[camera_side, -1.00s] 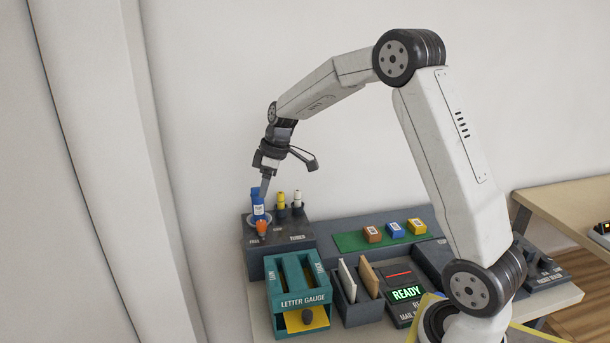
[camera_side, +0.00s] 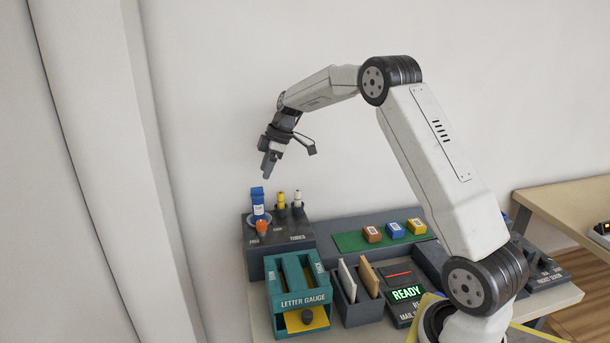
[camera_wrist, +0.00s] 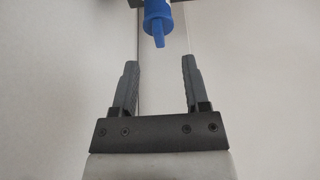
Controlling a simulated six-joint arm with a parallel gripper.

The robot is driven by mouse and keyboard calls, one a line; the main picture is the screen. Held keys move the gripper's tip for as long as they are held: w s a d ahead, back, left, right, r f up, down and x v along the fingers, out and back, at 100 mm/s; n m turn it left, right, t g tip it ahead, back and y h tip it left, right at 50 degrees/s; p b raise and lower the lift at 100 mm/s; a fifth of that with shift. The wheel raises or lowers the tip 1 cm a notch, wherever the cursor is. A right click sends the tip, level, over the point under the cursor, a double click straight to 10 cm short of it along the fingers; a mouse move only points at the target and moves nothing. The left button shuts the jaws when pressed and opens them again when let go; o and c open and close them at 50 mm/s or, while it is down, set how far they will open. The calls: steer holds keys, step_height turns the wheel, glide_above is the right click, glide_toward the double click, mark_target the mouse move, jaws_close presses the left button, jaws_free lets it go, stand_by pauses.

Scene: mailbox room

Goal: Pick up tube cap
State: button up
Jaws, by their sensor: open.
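A blue-capped tube (camera_side: 257,197) with a white label stands upright at the left end of the dark tube rack (camera_side: 283,248). Its blue end also shows in the wrist view (camera_wrist: 157,14), at the top edge, beyond the fingertips. A small orange piece (camera_side: 262,227) sits just in front of the tube's foot. I cannot tell which piece is the tube cap. My gripper (camera_side: 267,172) is a little above the blue tube and slightly to its right. In the wrist view its two fingers (camera_wrist: 160,66) are apart, with nothing between them.
A yellow-topped tube (camera_side: 281,200) and a white-topped tube (camera_side: 297,199) stand close to the right of the blue one. The teal letter gauge (camera_side: 297,296) is in front. Coloured blocks lie on a green mat (camera_side: 350,242) at right.

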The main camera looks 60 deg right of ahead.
mark_target(257, 188)
steer(key=shift+w+a+f, duration=0.1)
steer(key=shift+a+f, duration=0.05)
steer(key=shift+f, duration=0.15)
steer(key=shift+f, duration=0.1)
steer(key=shift+w+x, duration=0.2)
steer(key=shift+x, duration=2.35)
jaws_close()
